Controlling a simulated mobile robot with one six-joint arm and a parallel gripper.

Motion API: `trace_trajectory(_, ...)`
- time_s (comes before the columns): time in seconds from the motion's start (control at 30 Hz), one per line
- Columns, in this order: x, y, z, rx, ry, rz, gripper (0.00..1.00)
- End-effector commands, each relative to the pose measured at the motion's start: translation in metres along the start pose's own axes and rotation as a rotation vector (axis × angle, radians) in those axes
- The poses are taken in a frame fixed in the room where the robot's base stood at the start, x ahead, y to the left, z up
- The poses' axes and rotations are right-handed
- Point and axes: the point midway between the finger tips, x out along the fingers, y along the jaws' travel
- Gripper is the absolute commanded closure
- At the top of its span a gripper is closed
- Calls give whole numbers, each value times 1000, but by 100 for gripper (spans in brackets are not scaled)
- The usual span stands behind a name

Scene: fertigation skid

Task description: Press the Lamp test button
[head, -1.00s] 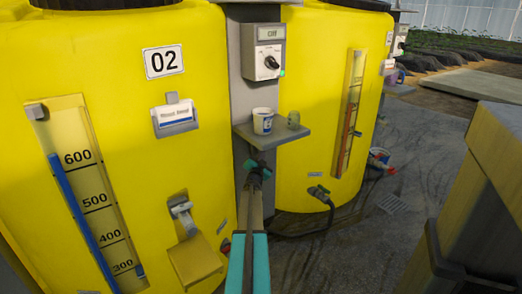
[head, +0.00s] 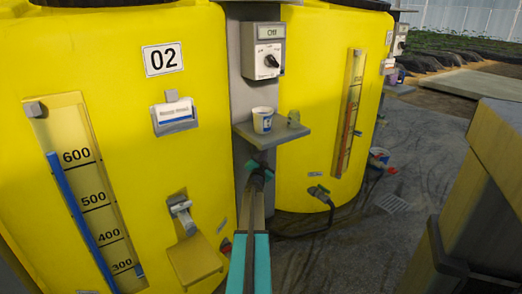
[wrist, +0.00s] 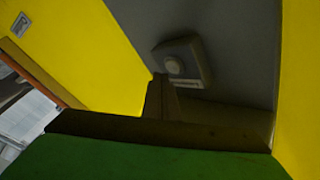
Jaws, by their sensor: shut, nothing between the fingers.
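In the wrist view a small grey box (wrist: 182,62) with a round pale button (wrist: 174,65) is fixed to the grey post. A light label strip beside the button is too blurred to read, so I cannot confirm it is the Lamp test button. My gripper (head: 258,166) is in front of the post below the small shelf in the head view, with its fingers shut and empty. In the wrist view its dark fingertips (wrist: 160,82) are close beside the box's lower edge; I cannot tell whether they touch. The head view does not clearly show this box behind my gripper.
A control box (head: 264,50) with an "Off" display and a knob is higher on the post. Yellow tanks (head: 120,110) stand on both sides.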

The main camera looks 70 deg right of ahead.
Motion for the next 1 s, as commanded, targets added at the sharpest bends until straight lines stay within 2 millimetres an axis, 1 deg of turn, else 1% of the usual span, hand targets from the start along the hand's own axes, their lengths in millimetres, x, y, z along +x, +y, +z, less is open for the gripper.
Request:
trace_trajectory(0.27,-3,2,-1,0,0,0,100)
trace_trajectory(1.0,-35,25,-24,0,0,0,100)
